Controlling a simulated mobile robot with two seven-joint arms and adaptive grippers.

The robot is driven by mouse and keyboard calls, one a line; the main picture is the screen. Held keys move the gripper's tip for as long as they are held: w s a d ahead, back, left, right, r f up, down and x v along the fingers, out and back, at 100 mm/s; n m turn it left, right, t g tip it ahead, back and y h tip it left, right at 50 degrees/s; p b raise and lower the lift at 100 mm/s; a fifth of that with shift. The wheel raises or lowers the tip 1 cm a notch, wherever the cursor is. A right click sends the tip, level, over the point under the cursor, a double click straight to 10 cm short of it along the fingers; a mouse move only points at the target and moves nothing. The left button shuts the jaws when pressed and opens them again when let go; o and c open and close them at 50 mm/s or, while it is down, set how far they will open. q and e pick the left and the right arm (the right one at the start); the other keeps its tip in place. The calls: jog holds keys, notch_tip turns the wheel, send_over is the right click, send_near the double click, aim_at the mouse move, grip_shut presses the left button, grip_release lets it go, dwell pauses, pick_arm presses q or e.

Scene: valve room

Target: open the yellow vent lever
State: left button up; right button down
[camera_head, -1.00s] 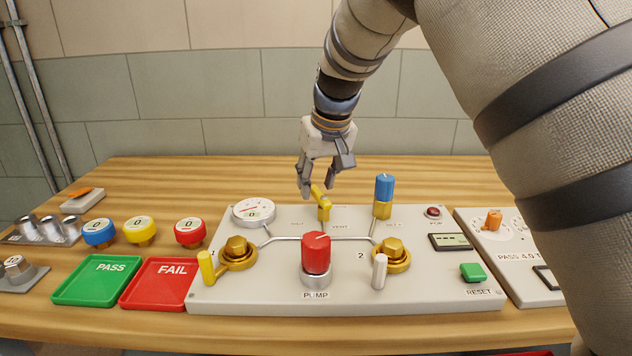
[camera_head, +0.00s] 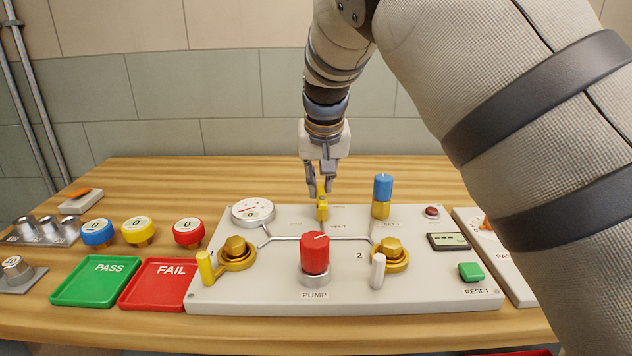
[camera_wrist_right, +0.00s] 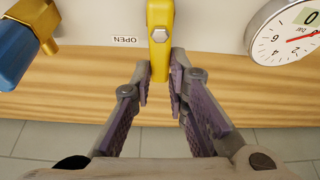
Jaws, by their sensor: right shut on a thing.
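The yellow vent lever (camera_head: 322,208) stands near the back edge of the grey valve panel, behind the red pump knob. My right gripper (camera_head: 320,192) reaches down to it from behind. In the right wrist view the lever (camera_wrist_right: 160,30) runs straight between the fingertips, and my right gripper (camera_wrist_right: 160,82) is shut on its end. The fingers partly hide the lever's tip. My left gripper is not in view.
A blue knob (camera_head: 382,188) stands right of the lever, and a round gauge (camera_head: 253,212) is to its left. The red pump knob (camera_head: 315,253) is in front. Green PASS (camera_head: 96,280) and red FAIL trays (camera_head: 158,285) lie left of the panel (camera_head: 440,290).

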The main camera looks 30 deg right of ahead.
aim_at(322, 201)
jog(key=shift+s+d+m, duration=0.1)
jog(key=shift+m, duration=0.5)
jog(key=c, duration=1.6)
grip_release()
jog(key=shift+o, duration=0.2)
jog(key=v, duration=1.2)
jog(key=shift+f, duration=0.1)
